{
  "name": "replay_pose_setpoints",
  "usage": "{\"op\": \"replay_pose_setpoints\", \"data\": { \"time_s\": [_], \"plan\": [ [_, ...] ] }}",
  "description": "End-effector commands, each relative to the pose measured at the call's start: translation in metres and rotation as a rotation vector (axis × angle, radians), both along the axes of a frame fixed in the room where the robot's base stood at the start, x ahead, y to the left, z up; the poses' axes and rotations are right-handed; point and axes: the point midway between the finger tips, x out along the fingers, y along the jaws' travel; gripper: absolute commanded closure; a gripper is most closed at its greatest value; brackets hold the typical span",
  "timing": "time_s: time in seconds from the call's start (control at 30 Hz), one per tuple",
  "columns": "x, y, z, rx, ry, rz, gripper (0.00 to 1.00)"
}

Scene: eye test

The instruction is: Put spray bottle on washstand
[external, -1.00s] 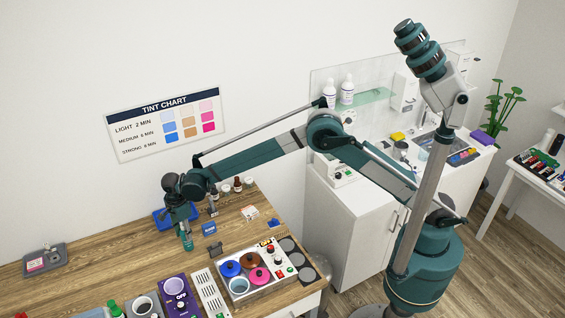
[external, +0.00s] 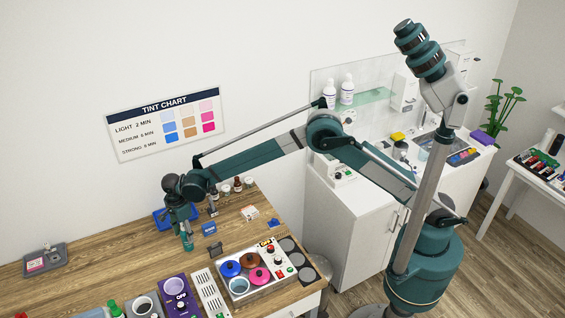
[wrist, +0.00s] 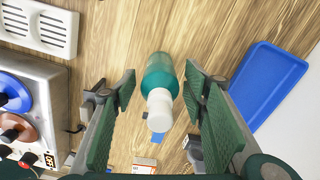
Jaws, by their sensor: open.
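The spray bottle, a teal bottle with a white top (wrist: 159,85), stands on the wooden table between my gripper's fingers in the wrist view. In the external view only its teal lower part (external: 187,242) shows, below my gripper (external: 183,226). My gripper (wrist: 160,78) is open, with one finger on each side of the bottle. A gap shows on both sides, so it does not hold the bottle. The washstand (external: 345,235) is the white cabinet against the wall at the right, partly hidden by my arm.
A blue tray (wrist: 268,85) lies right of the bottle in the wrist view. A warmer with coloured pots (external: 262,268), a slotted white block (external: 209,291) and small boxes stand nearby. Yellow (external: 397,135) and purple (external: 482,137) items sit on the washstand; a glass shelf (external: 365,98) hangs above.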

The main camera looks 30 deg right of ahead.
Motion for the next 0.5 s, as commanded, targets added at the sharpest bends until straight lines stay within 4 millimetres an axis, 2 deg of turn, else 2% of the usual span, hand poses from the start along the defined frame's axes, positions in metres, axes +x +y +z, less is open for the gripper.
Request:
{"op": "replay_pose_setpoints", "data": {
  "time_s": [0.17,0.5],
  "plan": [
    [0.000,0.000,0.009,0.000,0.000,0.000,0.56],
    [-0.002,-0.002,0.054,0.000,0.000,0.000,0.56]
  ]
}}
